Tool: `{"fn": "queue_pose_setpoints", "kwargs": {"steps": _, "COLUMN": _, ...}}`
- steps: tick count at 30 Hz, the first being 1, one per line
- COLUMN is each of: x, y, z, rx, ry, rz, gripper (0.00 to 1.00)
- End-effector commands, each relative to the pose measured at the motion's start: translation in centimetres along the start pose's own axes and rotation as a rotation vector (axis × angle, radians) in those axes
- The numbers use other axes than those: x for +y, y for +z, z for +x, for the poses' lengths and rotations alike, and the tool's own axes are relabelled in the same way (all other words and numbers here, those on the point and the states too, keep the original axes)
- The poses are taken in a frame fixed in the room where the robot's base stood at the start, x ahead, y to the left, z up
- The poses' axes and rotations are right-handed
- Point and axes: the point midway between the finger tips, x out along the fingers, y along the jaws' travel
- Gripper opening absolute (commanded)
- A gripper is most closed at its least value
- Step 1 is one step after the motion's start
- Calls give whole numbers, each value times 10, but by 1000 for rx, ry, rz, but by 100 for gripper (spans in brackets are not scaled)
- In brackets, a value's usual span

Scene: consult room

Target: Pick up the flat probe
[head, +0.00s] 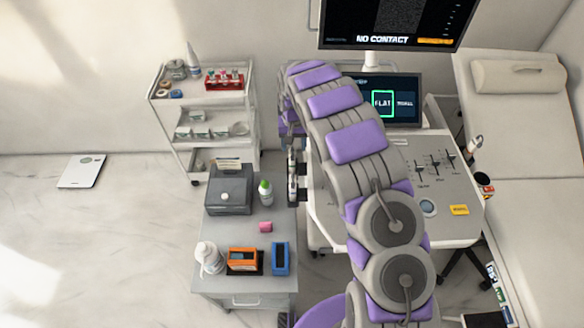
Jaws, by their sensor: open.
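The ultrasound cart (330,208) stands in the middle, partly behind my arm. Its small screen (398,98) has a green frame around the word FLAT. A pale probe-like piece (475,143) sits at the cart's right edge, with a dark and red piece (485,184) below it. They are too small to tell which is the flat probe. My arm hides the cart's middle.
The grey side table (225,278) holds a dark box (229,190), bottles, and orange and blue boxes. A white trolley (205,98) stands behind it. The padded couch (520,130) borders the right. A monitor (395,22) reads NO CONTACT. Floor at left is clear, except a scale (82,171).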

Motion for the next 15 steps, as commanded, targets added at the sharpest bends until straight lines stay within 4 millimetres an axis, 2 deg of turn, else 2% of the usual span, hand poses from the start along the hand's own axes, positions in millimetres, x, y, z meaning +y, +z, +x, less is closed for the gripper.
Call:
{"fn": "queue_pose_setpoints", "kwargs": {"steps": 2, "x": 0, "y": 0, "z": 12, "rx": -1, "ry": 0, "rz": 1, "gripper": 56}}
{"fn": "queue_pose_setpoints", "kwargs": {"steps": 10, "x": -2, "y": 0, "z": 29, "rx": 0, "ry": -1, "rz": 1, "gripper": 56}}
{"fn": "queue_pose_setpoints", "kwargs": {"steps": 15, "x": -7, "y": 0, "z": 55, "rx": -2, "ry": -1, "rz": 2, "gripper": 56}}
